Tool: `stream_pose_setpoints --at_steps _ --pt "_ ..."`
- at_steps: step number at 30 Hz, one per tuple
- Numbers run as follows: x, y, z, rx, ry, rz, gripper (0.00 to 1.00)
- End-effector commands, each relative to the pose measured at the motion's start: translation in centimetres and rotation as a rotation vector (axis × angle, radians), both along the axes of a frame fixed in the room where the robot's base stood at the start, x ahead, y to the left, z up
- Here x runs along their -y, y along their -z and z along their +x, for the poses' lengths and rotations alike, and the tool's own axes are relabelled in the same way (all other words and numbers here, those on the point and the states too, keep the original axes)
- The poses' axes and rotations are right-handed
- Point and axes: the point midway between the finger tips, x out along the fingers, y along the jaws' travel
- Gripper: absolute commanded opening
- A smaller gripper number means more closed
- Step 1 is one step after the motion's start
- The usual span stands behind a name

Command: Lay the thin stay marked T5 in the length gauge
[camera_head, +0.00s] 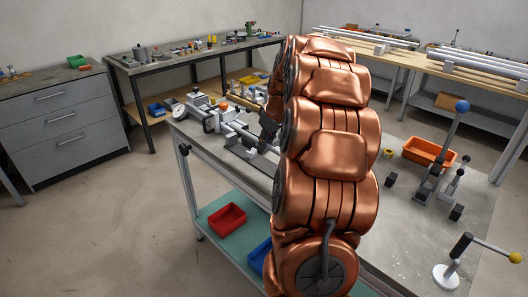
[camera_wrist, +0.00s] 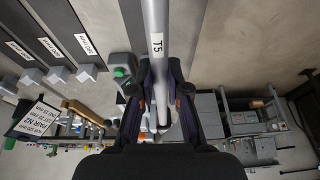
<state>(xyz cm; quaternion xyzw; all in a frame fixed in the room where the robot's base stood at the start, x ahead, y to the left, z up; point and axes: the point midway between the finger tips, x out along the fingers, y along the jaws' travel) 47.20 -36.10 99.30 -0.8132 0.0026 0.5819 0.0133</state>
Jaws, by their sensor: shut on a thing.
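The thin stay marked T5 (camera_wrist: 156,18) is a grey rod with a white label, running from the top of the wrist view down between my fingers. My gripper (camera_wrist: 160,105) is shut on it; the fingers stand on both sides of the rod. In the head view my gripper (camera_head: 268,130) is a dark shape over the bench, mostly hidden behind my copper arm. A grey fixture with a round dial (camera_head: 178,110) stands at the bench's far left and looks like the length gauge. I cannot tell whether the stay touches it.
A grey block with a green button (camera_wrist: 118,73) is close left of the stay. Dark labelled strips (camera_wrist: 52,47) and a white card (camera_wrist: 38,120) lie farther left. On the bench's right are an orange bin (camera_head: 428,151) and upright levers (camera_head: 450,135). Red bin (camera_head: 227,217) sits below.

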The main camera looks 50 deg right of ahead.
Motion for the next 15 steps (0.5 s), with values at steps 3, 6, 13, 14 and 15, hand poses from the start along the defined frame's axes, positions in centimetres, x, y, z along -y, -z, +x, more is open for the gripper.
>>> stream_pose_setpoints --at_steps 3,6,13,14,15 --pt "1.0 0.1 1.0 -0.006 0.002 -0.01 0.0" --pt "1.6 0.0 1.5 -0.008 0.002 -0.016 0.0" --pt "1.9 0.2 1.8 -0.014 0.002 -0.017 0.0" --pt "1.9 0.3 1.8 -0.014 0.002 -0.017 0.0" --pt "1.9 0.4 1.8 -0.014 0.002 -0.017 0.0"
